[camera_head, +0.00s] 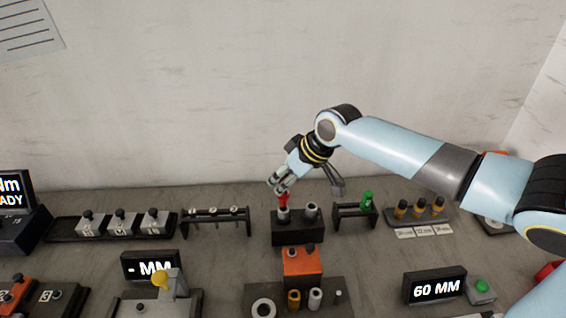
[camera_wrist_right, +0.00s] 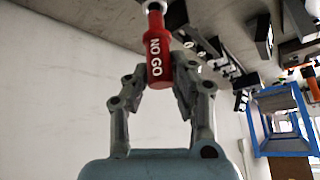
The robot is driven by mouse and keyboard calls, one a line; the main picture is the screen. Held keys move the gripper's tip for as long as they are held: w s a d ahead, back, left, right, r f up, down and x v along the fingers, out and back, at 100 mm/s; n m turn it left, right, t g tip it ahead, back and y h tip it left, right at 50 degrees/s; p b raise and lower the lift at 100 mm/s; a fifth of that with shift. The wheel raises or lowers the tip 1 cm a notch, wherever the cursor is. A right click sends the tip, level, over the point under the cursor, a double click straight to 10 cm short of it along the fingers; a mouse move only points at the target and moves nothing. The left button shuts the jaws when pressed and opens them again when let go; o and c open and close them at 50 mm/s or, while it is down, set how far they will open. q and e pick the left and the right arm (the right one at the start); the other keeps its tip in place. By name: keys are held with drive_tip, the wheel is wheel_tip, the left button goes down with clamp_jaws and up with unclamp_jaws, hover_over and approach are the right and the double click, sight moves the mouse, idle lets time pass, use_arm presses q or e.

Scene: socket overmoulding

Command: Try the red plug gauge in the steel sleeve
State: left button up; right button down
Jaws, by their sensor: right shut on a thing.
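My right gripper (camera_head: 282,187) is shut on the red plug gauge (camera_head: 283,200), jaws pointing down. In the right wrist view the gauge (camera_wrist_right: 158,60) is marked "NO GO" and sits between the fingers of the gripper (camera_wrist_right: 160,82). The gauge stands about upright right above the left grey steel sleeve (camera_head: 283,215) on a black block (camera_head: 298,235). Its lower end meets the sleeve's top in the picture; I cannot tell how far it is in. A second grey cylinder (camera_head: 311,210) stands to the right on the block. My left gripper is not in view.
A green plug gauge (camera_head: 368,199) stands in a black rack (camera_head: 355,214) close to the right. A black rack (camera_head: 216,221) is to the left. An orange block (camera_head: 302,262) and a dark tray (camera_head: 335,284) with rings and cylinders lie in front. A "60 MM" display (camera_head: 436,287) stands front right.

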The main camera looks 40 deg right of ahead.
drive_tip(key=shift+f, duration=0.4)
idle(0.5)
drive_tip(key=shift+r, duration=0.2)
idle(0.6)
drive_tip(key=shift+r, duration=0.25)
drive_tip(key=shift+a, duration=0.1)
idle(0.4)
drive_tip(key=shift+f, duration=0.45)
idle(1.4)
drive_tip(key=shift+r, duration=0.25)
idle(0.6)
drive_tip(key=shift+r, duration=2.7)
